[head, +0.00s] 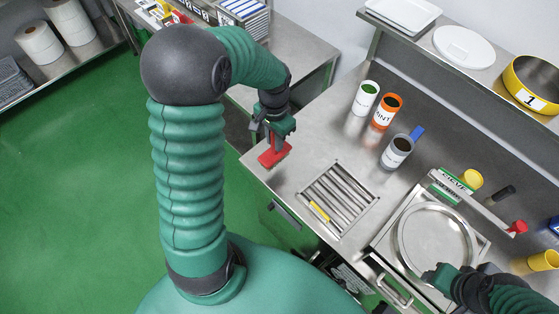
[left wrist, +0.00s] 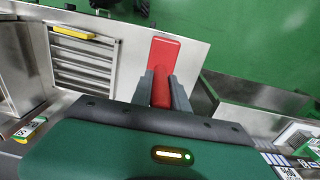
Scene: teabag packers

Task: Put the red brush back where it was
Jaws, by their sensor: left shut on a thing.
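The red brush (head: 274,155) is at the near left corner of the steel counter (head: 262,178) in the head view. My left gripper (head: 273,135) is shut on it from above. In the left wrist view the red brush (left wrist: 163,58) sticks out from between the two fingers of my left gripper (left wrist: 160,86), its flat head by the counter edge. I cannot tell whether it touches the counter. My right gripper (head: 436,277) is over the near rim of the round steel pan at the lower right; its fingers are not clear.
A slatted panel (head: 338,196) with a yellow piece (head: 319,211) lies right of the brush. Cans stand behind, white (head: 364,101), orange (head: 383,114) and grey (head: 396,153). The round pan (head: 434,243) is at the right. Green floor lies left of the counter.

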